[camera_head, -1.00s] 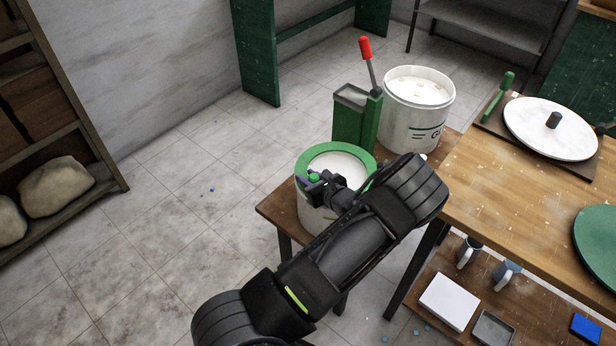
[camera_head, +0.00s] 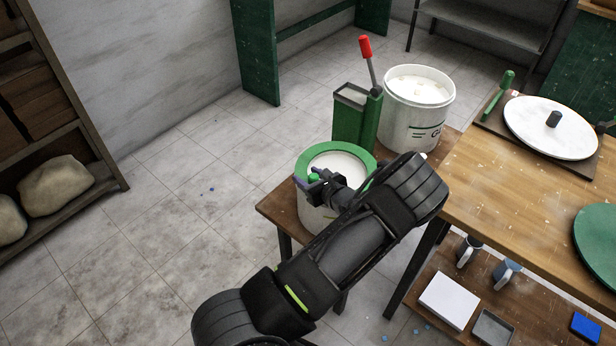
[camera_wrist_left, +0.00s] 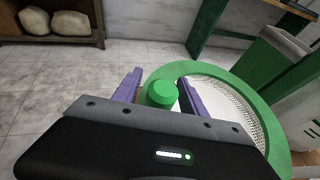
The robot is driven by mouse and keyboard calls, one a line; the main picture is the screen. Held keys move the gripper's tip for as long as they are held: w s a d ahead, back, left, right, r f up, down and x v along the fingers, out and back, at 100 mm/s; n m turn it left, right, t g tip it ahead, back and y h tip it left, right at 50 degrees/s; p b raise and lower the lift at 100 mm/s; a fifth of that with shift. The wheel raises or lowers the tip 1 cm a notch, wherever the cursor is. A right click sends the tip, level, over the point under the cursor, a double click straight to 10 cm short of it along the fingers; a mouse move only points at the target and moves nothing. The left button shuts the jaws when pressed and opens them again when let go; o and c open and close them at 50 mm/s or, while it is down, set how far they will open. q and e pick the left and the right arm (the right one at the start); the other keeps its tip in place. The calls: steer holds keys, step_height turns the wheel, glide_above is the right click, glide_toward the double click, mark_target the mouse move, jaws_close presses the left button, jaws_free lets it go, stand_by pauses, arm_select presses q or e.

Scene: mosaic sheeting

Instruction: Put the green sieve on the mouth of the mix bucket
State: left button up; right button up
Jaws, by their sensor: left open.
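The green sieve (camera_head: 312,160), a green ring with a pale mesh, lies over the mouth of the white mix bucket (camera_head: 312,212) and looks about level. It also shows in the left wrist view (camera_wrist_left: 222,72), where its mesh is partly visible. The sieve's green handle end (camera_wrist_left: 160,92) sits between the purple fingers of my left gripper (camera_wrist_left: 160,80), which is open with gaps beside the handle. In the head view my left gripper (camera_head: 315,178) is at the sieve's near left edge. My arm hides the bucket's near right side. My right gripper is not in view.
The bucket stands on a low wooden stand (camera_head: 270,207). Behind it are a green box (camera_head: 352,125) with a red-handled tool (camera_head: 366,52) and a larger white bucket (camera_head: 415,120). A wooden workbench (camera_head: 500,195) is at the right. Floor at the left is clear.

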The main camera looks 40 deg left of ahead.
arm_select(q)
steer(key=shift+d+r, duration=0.15)
steer(key=shift+d, duration=0.2)
steer(key=b+v, duration=0.2)
steer(key=v, duration=0.9)
steer(key=shift+s, duration=0.15)
steer(key=shift+d+r, duration=0.1)
steer(key=s+d+f+n+g+h, duration=0.3)
steer(key=s+d+f+n+h, duration=0.15)
steer(key=s+f, duration=0.4)
steer(key=s+d+f+n+g+h, duration=0.3)
steer(key=s+d+f, duration=0.2)
steer(key=s+f, duration=0.4)
steer(key=s+d+f+n+h, duration=0.1)
steer(key=s+d+n+h, duration=0.25)
steer(key=d, duration=0.35)
steer(key=s+d+f+n+h, duration=0.1)
steer(key=s+d+n+h, duration=0.25)
steer(key=d, duration=0.45)
steer(key=w+d+r+n+t+h, duration=0.2)
steer(key=d+n, duration=0.4)
steer(key=n, duration=0.2)
steer(key=shift+d+r+t+h, duration=0.35)
steer(key=shift+d+t, duration=0.05)
